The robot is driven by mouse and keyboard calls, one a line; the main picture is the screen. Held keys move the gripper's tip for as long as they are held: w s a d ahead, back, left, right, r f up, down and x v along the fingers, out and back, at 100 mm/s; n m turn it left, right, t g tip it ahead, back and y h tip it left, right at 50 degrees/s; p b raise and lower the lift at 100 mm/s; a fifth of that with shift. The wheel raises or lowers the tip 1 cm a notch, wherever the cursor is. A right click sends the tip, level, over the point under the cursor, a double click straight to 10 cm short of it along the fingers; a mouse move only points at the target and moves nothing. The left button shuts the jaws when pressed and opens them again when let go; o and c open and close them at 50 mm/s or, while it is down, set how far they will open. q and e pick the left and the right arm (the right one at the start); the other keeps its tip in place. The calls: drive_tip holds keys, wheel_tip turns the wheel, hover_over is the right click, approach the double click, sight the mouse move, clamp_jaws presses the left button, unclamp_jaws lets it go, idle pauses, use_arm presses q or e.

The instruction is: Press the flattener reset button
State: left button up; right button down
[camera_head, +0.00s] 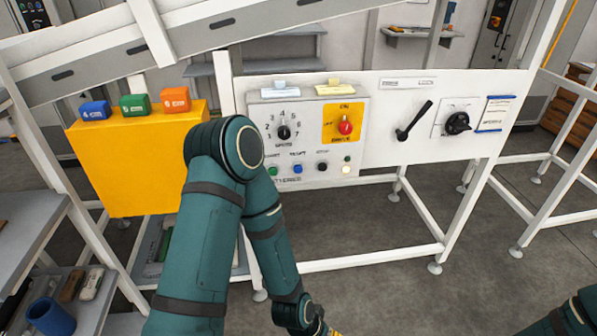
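The grey control box (309,137) is mounted on the white panel (385,150) in mid-picture. Its lower row has a green button (273,171), a blue button (298,169) whose label looks like "RESET", a black button (322,167) and a lit pale yellow lamp or button (346,169). The lettering under the row is partly hidden and too small to read surely. My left arm rises in front of the box's lower left, and its forearm runs down to the bottom edge. Only a bit of my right arm shows at lower right.
The box also carries a numbered knob (284,132) and a red rotary switch (345,127). A black lever (413,121) and black rotary handle (457,123) are to the right. A yellow box (125,165) stands left. Grey floor (390,275) is open below.

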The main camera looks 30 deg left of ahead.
use_arm(q)
clamp_jaws()
drive_tip(key=c, duration=1.1)
unclamp_jaws()
